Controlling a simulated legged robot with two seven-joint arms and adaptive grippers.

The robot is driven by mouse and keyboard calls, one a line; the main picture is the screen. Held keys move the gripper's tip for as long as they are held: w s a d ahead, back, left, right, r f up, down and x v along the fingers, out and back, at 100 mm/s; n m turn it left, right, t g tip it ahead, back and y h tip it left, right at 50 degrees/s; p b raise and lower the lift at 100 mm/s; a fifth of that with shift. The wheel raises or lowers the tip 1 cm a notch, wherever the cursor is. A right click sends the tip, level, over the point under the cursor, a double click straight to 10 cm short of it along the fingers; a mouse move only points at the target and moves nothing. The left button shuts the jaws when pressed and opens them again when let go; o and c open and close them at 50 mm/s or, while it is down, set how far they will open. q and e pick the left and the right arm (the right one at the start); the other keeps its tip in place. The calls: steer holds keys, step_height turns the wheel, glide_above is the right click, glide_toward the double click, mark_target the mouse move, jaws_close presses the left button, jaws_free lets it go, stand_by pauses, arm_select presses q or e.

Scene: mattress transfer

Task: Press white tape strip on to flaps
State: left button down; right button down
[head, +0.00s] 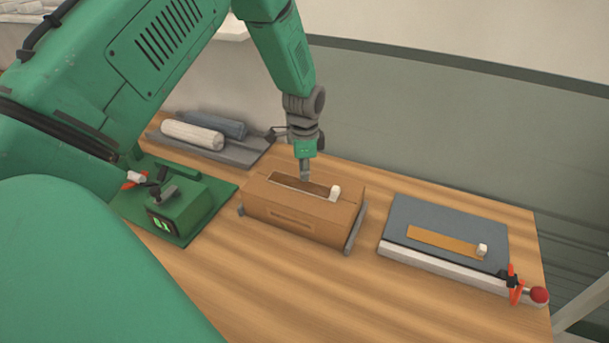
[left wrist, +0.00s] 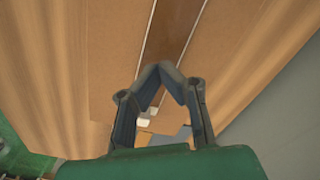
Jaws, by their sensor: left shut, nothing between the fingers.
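A brown cardboard box (head: 300,222) stands on the wooden table. A dark brown strip with pale edges (head: 285,183) runs along its top, with a small white block (head: 335,193) at the right end. The strip also shows in the left wrist view (left wrist: 174,30). I see no plainly white strip on the box. My left gripper (head: 305,178) points down at the box top, at the strip. In the left wrist view its fingertips (left wrist: 172,68) meet, empty, over the strip. Whether they touch it I cannot tell. My right gripper is not in view.
A grey board (head: 430,212) at right holds a tan strip (head: 440,241) with a white block (head: 482,249); a red knob (head: 539,295) sits at its corner. A green device (head: 180,208) stands at left. Rolls (head: 192,135) lie on a tray behind. The front table is clear.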

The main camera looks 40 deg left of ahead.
arm_select(q)
steer(key=shift+f, duration=0.25)
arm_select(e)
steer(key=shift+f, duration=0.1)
arm_select(q)
steer(key=shift+a+f, duration=0.45)
steer(key=shift+f, duration=0.05)
steer(key=shift+d+f+b, duration=0.1)
steer(key=shift+b, duration=0.25)
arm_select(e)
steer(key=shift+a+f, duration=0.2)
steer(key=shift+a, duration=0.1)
arm_select(q)
steer(key=shift+d+f, duration=0.2)
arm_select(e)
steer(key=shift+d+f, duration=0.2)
arm_select(q)
steer(key=shift+a+f, duration=0.1)
steer(key=shift+f, duration=0.2)
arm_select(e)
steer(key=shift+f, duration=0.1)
